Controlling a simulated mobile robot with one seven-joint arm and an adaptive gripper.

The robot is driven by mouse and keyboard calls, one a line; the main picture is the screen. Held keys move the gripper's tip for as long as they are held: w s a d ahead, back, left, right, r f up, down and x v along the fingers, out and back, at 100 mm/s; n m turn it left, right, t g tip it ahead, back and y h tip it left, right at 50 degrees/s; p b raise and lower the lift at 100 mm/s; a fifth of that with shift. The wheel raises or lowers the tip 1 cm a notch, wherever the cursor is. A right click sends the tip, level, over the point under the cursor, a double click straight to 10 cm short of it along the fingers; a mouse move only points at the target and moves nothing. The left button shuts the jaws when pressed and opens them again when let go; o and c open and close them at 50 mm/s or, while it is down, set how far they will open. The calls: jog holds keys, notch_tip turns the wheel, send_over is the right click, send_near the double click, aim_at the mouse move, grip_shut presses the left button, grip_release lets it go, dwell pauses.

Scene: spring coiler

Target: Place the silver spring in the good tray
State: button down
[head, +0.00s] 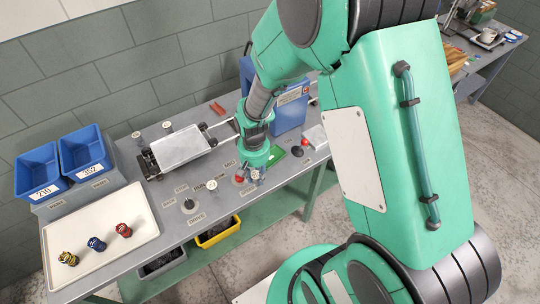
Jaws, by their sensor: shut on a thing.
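I cannot make out the silver spring in the head view. No tray carries a label that I can read as good. A wide cream tray (78,235) lies at the left front of the bench. My gripper (252,181) points down at the bench's front edge, right of the row of controls. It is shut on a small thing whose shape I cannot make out. My wrist and its small size in the picture hide the details there.
Yellow, blue and red knobbed pieces (97,243) sit on the cream tray. Two blue bins (84,152) stand behind it. A silver machine plate (180,149) is mid-bench, with dials (189,205) in front. A yellow bin (218,232) is below. A blue box (291,114) stands behind my wrist.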

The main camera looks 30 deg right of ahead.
jog(key=s+d+n+p, duration=0.1)
jog(key=s+d+p, duration=0.1)
jog(key=s+d, duration=0.3)
jog(key=d, duration=0.3)
jog(key=shift+d+r, duration=0.15)
jog(key=shift+r, duration=0.1)
jog(key=shift+w, duration=0.1)
jog(key=b, duration=0.2)
send_over(271, 157)
jog(key=shift+f, duration=0.75)
jog(key=shift+f, duration=1.75)
jog(key=shift+f, duration=0.15)
jog(key=c, duration=1.4)
grip_release()
